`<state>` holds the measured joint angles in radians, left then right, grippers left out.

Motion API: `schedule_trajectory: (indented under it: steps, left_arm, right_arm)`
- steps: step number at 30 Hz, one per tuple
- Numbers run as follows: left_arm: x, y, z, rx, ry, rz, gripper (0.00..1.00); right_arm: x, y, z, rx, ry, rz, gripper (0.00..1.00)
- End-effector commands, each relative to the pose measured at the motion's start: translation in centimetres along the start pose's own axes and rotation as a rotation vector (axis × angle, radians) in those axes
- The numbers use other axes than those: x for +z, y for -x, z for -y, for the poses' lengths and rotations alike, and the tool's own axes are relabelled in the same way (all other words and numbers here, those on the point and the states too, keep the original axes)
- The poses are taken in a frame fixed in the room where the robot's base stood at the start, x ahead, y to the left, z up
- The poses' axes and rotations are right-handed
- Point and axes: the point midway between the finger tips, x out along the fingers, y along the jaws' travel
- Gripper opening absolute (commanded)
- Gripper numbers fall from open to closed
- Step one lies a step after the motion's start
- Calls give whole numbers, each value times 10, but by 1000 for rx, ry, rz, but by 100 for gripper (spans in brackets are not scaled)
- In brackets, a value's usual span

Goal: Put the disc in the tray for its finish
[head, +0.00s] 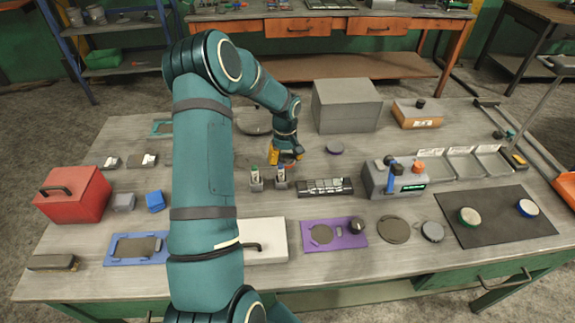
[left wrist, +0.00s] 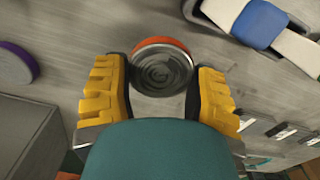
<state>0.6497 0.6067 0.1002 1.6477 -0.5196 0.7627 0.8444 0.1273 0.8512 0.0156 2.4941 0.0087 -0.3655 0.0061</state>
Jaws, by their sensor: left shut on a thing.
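My left gripper (head: 286,157) is over the middle of the bench, beside the two small holders. In the left wrist view its yellow fingers (left wrist: 160,95) are shut on a round grey disc (left wrist: 161,72) with an orange-red rim and ring marks on its face. The disc is hardly visible in the head view. A row of pale, open trays (head: 457,164) stands at the right back of the bench. My right gripper is not in view.
A grey box (head: 346,106) and a purple disc (head: 335,150) lie beyond the gripper. A grey device (head: 393,181) with a display stands between it and the trays.

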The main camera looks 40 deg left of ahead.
Motion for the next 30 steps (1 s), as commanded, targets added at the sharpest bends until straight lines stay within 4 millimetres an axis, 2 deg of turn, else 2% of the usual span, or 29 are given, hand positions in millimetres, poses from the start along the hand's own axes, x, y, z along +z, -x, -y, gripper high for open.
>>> schedule_trajectory:
  steps: [8,19,20,21,30]
  left_arm:
    - [0,-33,0,1,-1,-1,16]
    - [0,-37,0,1,-1,-2,16]
    - [0,-37,0,0,0,-1,69]
    - [0,-36,0,0,0,-1,83]
    - [0,-36,0,0,0,-1,85]
  right_arm:
    - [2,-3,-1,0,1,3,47]
    - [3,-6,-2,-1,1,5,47]
    - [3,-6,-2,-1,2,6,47]
    - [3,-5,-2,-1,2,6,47]
    - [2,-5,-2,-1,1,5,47]
